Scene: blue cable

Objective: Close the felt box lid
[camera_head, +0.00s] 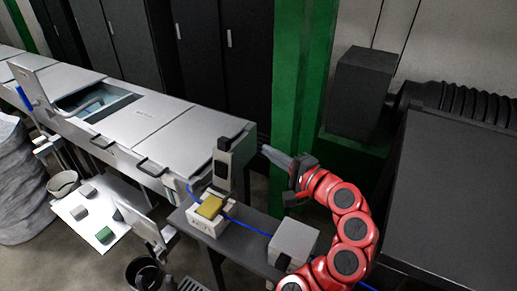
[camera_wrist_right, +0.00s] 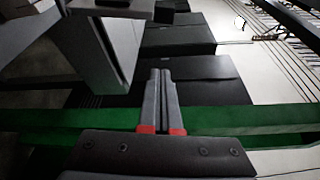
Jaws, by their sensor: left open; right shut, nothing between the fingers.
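The felt box (camera_head: 203,224) is a small white block on a dark narrow table, with a yellow felt pad (camera_head: 210,207) showing on top. A grey lid (camera_head: 238,158) with a dark part stands upright behind the pad, so the box is open. A blue cable (camera_head: 250,228) runs along the table and meets the box; its exact path there is too small to tell. My right gripper (camera_head: 266,150), on the red arm, is shut and empty to the right of the lid. Its closed fingers also show in the right wrist view (camera_wrist_right: 159,75). My left gripper is not visible.
A grey box (camera_head: 294,240) sits on the table near my right arm. A green post (camera_head: 300,85) stands behind my right gripper. A long grey machine (camera_head: 140,125) lies left of the table. A dark bench (camera_head: 450,200) is at right.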

